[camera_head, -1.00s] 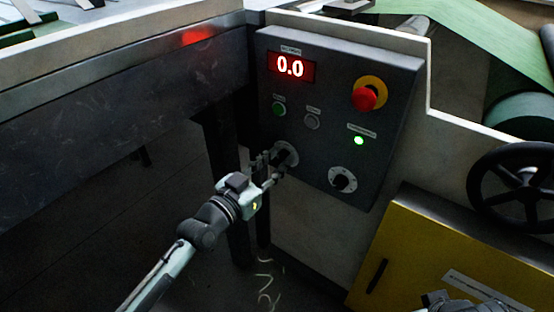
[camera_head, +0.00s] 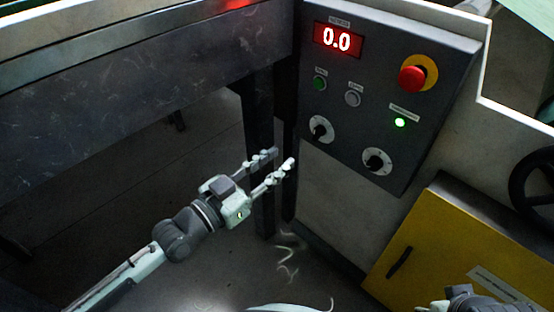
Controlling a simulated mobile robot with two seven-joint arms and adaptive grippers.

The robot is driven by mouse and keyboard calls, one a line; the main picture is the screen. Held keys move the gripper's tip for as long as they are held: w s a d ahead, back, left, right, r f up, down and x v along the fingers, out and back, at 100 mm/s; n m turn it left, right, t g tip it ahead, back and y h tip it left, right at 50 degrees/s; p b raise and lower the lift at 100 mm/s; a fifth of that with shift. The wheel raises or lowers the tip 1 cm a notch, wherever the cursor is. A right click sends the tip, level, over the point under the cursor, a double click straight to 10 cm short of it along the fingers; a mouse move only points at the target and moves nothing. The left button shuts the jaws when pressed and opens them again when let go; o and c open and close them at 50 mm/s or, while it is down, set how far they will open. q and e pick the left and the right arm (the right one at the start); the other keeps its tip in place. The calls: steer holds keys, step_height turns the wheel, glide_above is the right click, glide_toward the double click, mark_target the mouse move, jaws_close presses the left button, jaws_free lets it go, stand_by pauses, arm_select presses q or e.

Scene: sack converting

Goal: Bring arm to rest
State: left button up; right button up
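My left gripper (camera_head: 276,168) is open and empty, its two fingers apart. It hangs in free air, below and left of the control panel (camera_head: 400,60), touching nothing. The panel's left knob (camera_head: 320,130) is uncovered, up and right of the fingertips. The right knob (camera_head: 377,161) sits lower on the panel. My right gripper (camera_head: 465,300) shows only in part at the bottom edge, and its fingers cannot be made out.
The panel has a display (camera_head: 338,41) reading 0.0, a red emergency button (camera_head: 412,79), a green button (camera_head: 320,83), a grey button (camera_head: 353,99) and a lit green lamp (camera_head: 400,122). A yellow cabinet (camera_head: 440,250) and a black handwheel (camera_head: 533,185) stand at right. Dark table legs (camera_head: 258,120) are behind the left gripper.

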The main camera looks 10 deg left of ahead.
arm_select(q)
steer(key=shift+f, duration=0.1)
steer(key=s+a+f+n+g+y+p, duration=0.1)
steer(key=s+a+f+g+y+p, duration=0.15)
steer(key=a+f+y, duration=0.4)
steer(key=s+a+f+n+g+y+p, duration=0.1)
steer(key=s+a+f+n+g, duration=0.2)
steer(key=f, duration=0.7)
steer(key=s+a+f+n+g+y, duration=0.1)
steer(key=s+a+f+g+y, duration=0.3)
steer(key=s+a, duration=0.6)
steer(key=s+f+g, duration=0.2)
steer(key=s, duration=0.1)
steer(key=shift+a+f+n+p, duration=0.25)
steer(key=shift+f+n+p, duration=0.05)
steer(key=shift+f, duration=0.1)
arm_select(e)
steer(key=a+x, duration=0.1)
steer(key=x, duration=0.8)
steer(key=shift+s+a+f+g+y, duration=0.3)
steer(key=shift+a+f, duration=0.15)
steer(key=shift+f, duration=0.1)
arm_select(q)
steer(key=shift+s+y, duration=0.1)
steer(key=shift+y, duration=0.15)
